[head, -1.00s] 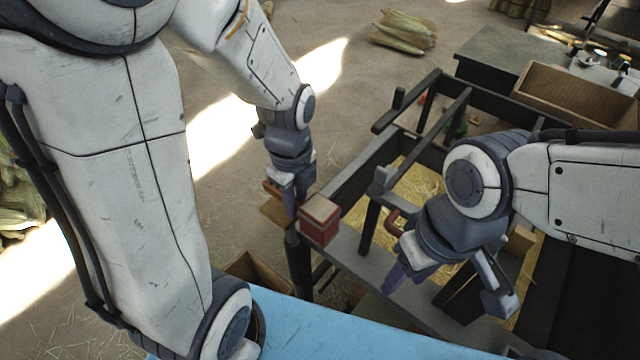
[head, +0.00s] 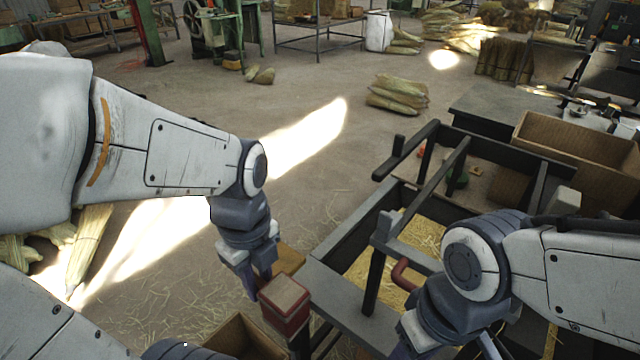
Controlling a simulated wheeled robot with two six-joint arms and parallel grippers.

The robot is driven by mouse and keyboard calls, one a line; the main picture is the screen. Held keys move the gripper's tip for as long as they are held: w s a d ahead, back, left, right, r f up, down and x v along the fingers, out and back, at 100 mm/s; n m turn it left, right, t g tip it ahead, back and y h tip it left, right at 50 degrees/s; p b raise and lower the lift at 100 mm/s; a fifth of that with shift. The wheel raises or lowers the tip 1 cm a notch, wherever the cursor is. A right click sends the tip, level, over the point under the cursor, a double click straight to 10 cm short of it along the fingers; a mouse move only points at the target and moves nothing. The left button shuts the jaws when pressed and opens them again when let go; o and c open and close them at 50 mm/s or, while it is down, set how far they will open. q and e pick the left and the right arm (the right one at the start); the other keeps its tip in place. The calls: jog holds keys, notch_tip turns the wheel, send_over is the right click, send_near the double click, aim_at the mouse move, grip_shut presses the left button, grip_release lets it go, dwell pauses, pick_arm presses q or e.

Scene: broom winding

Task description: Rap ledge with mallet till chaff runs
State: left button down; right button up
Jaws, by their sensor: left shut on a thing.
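A mallet with a blocky red head and pale tan top (head: 286,298) is at the lower middle of the head view. My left gripper (head: 258,280) is shut on it, and its fingers hide part of the mallet. The head is close to the near left end of a grey ledge (head: 345,300); I cannot tell whether they touch. The ledge runs along a dark frame over a bed of straw-coloured chaff (head: 415,240). My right gripper (head: 455,345) is at the bottom edge over the frame's right part, its fingertips cut off.
A red curved handle (head: 402,274) is beside my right gripper. Dark rails and posts (head: 440,190) stand around the chaff bed. A cardboard box (head: 560,150) is on the dark bench at right. An open box (head: 240,335) is below the mallet. Floor behind is largely clear, with husk bundles (head: 398,95).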

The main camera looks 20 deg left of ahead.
dwell(0.4)
pick_arm(q)
jog(key=shift+w+r+p, duration=0.15)
jog(key=shift+w+p, duration=0.15)
jog(key=w+p, duration=0.2)
jog(key=w, duration=0.1)
jog(key=w+d+p, duration=0.1)
jog(key=w+p, duration=0.1)
jog(key=w, duration=0.1)
jog(key=w+d+p, duration=0.1)
jog(key=w+p, duration=0.1)
jog(key=w, duration=0.1)
jog(key=shift+r+p, duration=0.25)
jog(key=shift+p, duration=0.05)
jog(key=w+d+f+p, duration=0.3)
jog(key=w+f, duration=0.4)
jog(key=f, duration=0.3)
jog(key=shift+w+d+f+p, duration=0.15)
jog(key=shift+w+d+p, duration=0.2)
jog(key=shift+p, duration=0.4)
